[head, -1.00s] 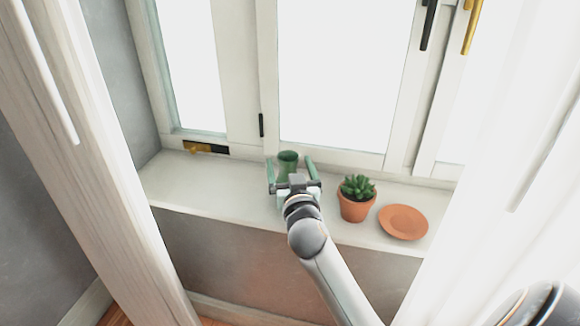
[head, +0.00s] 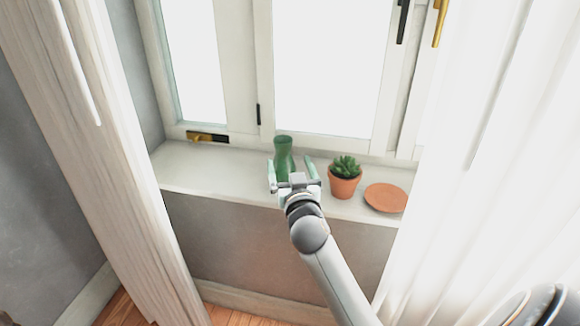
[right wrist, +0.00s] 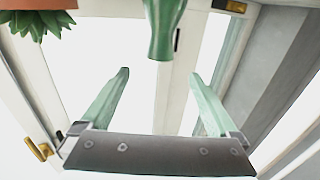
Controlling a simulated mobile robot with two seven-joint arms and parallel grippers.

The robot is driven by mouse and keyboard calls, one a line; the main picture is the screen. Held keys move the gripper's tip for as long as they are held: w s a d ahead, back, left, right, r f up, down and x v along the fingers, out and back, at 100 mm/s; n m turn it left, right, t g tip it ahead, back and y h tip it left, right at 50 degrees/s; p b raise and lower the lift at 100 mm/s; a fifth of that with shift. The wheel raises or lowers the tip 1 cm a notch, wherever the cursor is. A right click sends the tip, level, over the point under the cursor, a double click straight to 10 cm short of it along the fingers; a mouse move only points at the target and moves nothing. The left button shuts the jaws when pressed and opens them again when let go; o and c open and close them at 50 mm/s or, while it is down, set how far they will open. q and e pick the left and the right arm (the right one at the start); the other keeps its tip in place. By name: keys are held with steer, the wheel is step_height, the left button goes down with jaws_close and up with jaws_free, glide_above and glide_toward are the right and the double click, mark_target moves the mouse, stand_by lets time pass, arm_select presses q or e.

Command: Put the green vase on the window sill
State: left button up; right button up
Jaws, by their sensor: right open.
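The green vase (head: 284,148) stands upright on the white window sill (head: 190,170), near the window frame. Its lower part is partly hidden behind my right gripper in the head view. My right gripper (head: 290,165) is open and empty, on the near side of the vase, its pale green fingers pointing toward the window. In the right wrist view, which looks upside down, the vase (right wrist: 162,28) shows beyond the open fingertips of the right gripper (right wrist: 160,74), with a gap between. My left gripper is not in view.
A succulent in a terracotta pot (head: 345,186) stands on the sill just right of the gripper. A terracotta saucer (head: 386,198) lies right of it. The sill is clear left of the vase. Curtains (head: 120,150) flank the window on both sides.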

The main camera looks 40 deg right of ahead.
steer(key=s+a+f+n+g+y, duration=0.1)
steer(key=s+a+f+n+y, duration=0.25)
steer(key=f, duration=0.55)
steer(key=s+a+f+n+g+y, duration=0.1)
steer(key=s+a+f+g+y, duration=0.1)
steer(key=s+a+f, duration=0.55)
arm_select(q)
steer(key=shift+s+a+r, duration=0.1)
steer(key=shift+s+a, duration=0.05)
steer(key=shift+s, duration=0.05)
arm_select(e)
steer(key=s+a+f+n+g+y, duration=0.1)
steer(key=s+a+f+g+y, duration=0.1)
steer(key=s+a+f, duration=0.3)
steer(key=s+a+f+n+g+y, duration=0.2)
steer(key=s+a+f, duration=0.3)
steer(key=s+f, duration=0.4)
steer(key=shift+s+a+f+y, duration=0.25)
steer(key=shift+s+y, duration=0.4)
steer(key=shift+s, duration=0.15)
